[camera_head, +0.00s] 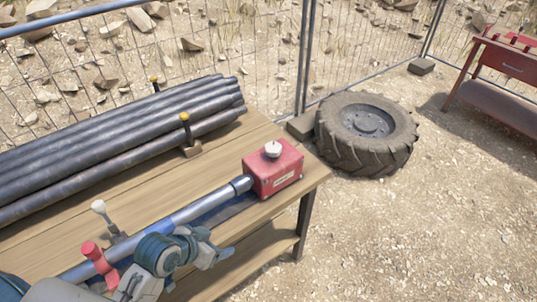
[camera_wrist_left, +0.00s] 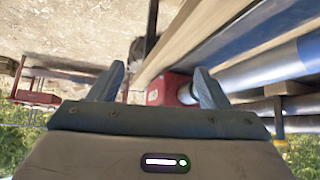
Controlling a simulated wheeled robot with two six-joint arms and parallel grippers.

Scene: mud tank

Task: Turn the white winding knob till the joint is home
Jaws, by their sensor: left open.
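The white winding knob (camera_head: 272,149) stands upright on top of a red box (camera_head: 274,170) near the right end of the wooden table. A silver pipe (camera_head: 212,199) runs into the box's left side through a grey collar (camera_head: 241,184). My left gripper (camera_head: 222,253) is open and empty, on the near side of the pipe, left of and below the box in the picture. In the left wrist view its fingers (camera_wrist_left: 160,82) stand apart, with the red box (camera_wrist_left: 172,86) beyond them. The knob cannot be made out there. My right gripper is not in view.
Dark pipes (camera_head: 110,135) lie stacked along the back of the table (camera_head: 135,200), held by a yellow-topped post (camera_head: 185,128). A red clamp (camera_head: 95,257) and a white-topped lever (camera_head: 100,210) stand at the pipe's left part. A tyre (camera_head: 367,133) lies beyond the table.

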